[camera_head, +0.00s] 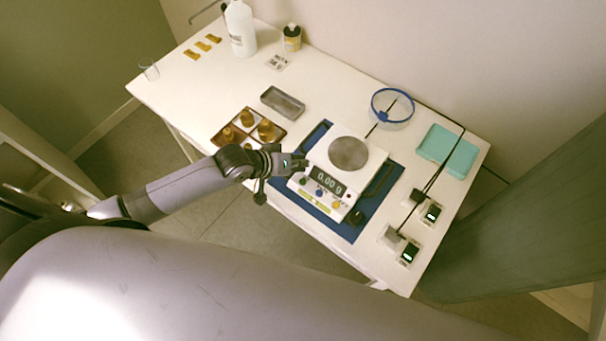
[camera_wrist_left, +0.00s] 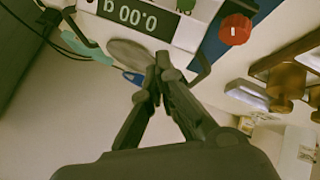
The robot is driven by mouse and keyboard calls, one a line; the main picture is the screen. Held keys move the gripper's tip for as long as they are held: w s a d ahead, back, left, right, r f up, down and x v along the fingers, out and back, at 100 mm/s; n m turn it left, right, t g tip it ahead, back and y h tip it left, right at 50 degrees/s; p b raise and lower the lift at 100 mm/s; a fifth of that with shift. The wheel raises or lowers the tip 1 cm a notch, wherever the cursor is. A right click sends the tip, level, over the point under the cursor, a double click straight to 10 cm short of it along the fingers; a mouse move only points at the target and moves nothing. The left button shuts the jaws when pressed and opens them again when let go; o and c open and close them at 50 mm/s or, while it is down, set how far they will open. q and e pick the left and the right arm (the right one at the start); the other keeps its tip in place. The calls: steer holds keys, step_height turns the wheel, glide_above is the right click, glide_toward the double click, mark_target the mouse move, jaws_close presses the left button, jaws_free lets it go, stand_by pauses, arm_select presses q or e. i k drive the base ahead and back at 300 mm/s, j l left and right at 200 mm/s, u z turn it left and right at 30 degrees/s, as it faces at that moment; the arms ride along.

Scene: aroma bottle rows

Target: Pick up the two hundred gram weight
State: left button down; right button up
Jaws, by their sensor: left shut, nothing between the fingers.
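Several brass weights (camera_head: 265,128) stand in a brown compartment tray (camera_head: 233,143) with pale patches. No marking is readable, so I cannot tell which is the two hundred gram one. Brass weights (camera_wrist_left: 287,79) also show at the right of the left wrist view. My left gripper (camera_head: 303,161) is shut and empty, right of the tray and beside the scale (camera_head: 313,197). In the left wrist view its fingertips (camera_wrist_left: 160,62) meet in front of the scale's round pan (camera_wrist_left: 126,52). My right gripper does not show.
The scale reads 0.00 g on a blue mat (camera_head: 346,232). A grey metal tray (camera_head: 283,103), a blue-rimmed dish (camera_head: 391,107), a teal tray (camera_head: 448,150), a white bottle (camera_head: 241,30) and small black devices (camera_head: 409,253) with cables share the table.

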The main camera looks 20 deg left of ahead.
mark_target(230, 138)
steer(key=u, duration=1.2)
